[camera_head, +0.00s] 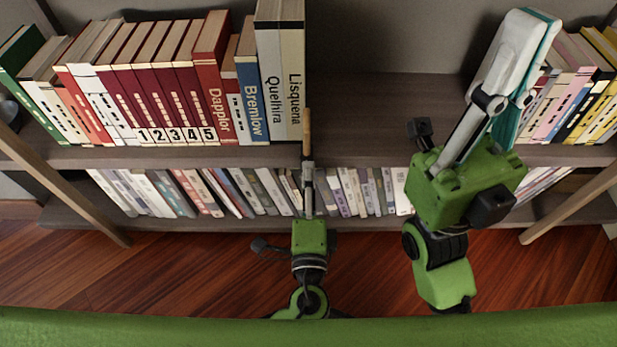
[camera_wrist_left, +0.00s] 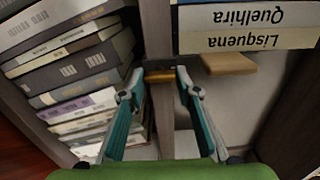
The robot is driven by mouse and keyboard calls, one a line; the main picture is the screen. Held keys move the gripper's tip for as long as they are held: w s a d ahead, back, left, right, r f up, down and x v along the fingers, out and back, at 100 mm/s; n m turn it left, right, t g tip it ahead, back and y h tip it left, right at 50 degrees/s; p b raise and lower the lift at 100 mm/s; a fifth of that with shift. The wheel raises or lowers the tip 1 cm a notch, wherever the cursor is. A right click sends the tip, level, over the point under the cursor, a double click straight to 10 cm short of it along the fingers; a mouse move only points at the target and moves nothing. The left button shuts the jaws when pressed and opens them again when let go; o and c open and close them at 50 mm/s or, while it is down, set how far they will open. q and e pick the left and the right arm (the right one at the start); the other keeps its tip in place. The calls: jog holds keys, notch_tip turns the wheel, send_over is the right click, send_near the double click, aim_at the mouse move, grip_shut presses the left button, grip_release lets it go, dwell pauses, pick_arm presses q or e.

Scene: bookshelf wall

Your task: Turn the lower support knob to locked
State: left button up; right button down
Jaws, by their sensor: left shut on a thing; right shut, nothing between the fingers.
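A small brass-coloured knob (camera_wrist_left: 161,76) shows in the left wrist view, at the front edge of the shelf board (camera_wrist_left: 158,35). My left gripper (camera_wrist_left: 162,72) has a fingertip on each side of it and is shut on it. In the head view my left gripper (camera_head: 308,166) is at the shelf edge, and the knob is hidden there. A light wooden piece (camera_head: 307,128) stands just above it, beside the book Lisquena; it also shows in the left wrist view (camera_wrist_left: 229,63). I cannot read any lock marking. My right gripper (camera_head: 535,22) is shut and empty, raised at the right.
Upright books fill the upper shelf at left, ending with Quelhira (camera_head: 273,95) and Lisquena (camera_head: 292,90). The upper shelf (camera_head: 375,110) is bare between them and the books at right (camera_head: 567,100). Grey and white books (camera_head: 235,190) lean on the lower shelf.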

dwell(0.3)
pick_arm(q)
jog(key=o, duration=1.1)
jog(key=shift+s, duration=0.1)
jog(key=s, duration=1.2)
jog(key=shift+w, duration=0.1)
